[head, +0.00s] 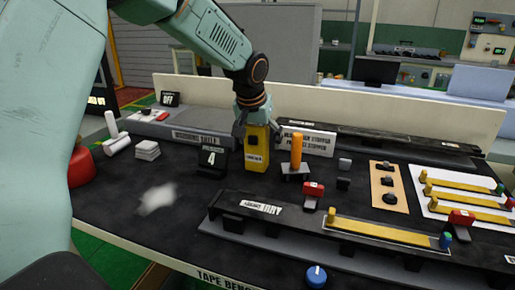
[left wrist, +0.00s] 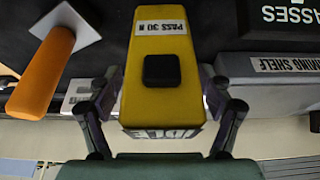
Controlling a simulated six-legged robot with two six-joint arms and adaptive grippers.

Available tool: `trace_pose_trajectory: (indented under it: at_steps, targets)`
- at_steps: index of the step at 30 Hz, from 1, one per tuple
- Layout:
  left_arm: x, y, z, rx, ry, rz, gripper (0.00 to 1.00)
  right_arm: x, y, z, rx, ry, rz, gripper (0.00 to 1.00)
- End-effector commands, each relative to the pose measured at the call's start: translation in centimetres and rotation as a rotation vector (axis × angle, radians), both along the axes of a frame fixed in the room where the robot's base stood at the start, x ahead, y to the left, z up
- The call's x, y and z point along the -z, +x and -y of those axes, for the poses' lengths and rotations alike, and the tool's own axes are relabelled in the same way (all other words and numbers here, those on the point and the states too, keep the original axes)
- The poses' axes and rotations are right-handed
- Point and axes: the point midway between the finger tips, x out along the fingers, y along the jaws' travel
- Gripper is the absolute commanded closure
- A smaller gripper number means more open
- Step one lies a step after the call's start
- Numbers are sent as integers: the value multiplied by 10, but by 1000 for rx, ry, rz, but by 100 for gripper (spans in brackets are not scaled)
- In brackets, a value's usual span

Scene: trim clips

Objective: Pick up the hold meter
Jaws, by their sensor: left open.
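The hold meter (head: 256,157) is a yellow upright block with a small dark panel and a label. It stands on the dark bench top near the middle of the head view. In the left wrist view the hold meter (left wrist: 160,105) fills the middle, with a black square and a "PASS 30 N" label. My left gripper (head: 257,127) is over its top from above, open. In the left wrist view my left gripper (left wrist: 161,85) has one finger on each side of the meter; whether they touch it I cannot tell. My right gripper is not in view.
An orange handle (head: 296,150) on a pale base stands close to the right of the meter. A black "4" sign (head: 213,158) stands close to the left. Bench top at front left is mostly clear.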

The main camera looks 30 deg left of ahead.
Motion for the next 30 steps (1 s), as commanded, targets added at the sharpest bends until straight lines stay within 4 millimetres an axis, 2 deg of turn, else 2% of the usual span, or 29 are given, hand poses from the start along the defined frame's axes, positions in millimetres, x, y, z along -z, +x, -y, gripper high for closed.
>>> trace_pose_trajectory:
  at_steps: [5,23,30]
  targets:
    - [-1,1,0,0,0,0,22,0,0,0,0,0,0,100]
    - [-1,1,0,-1,0,0,73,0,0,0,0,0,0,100]
    - [-3,1,-1,-1,0,2,73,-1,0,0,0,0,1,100]
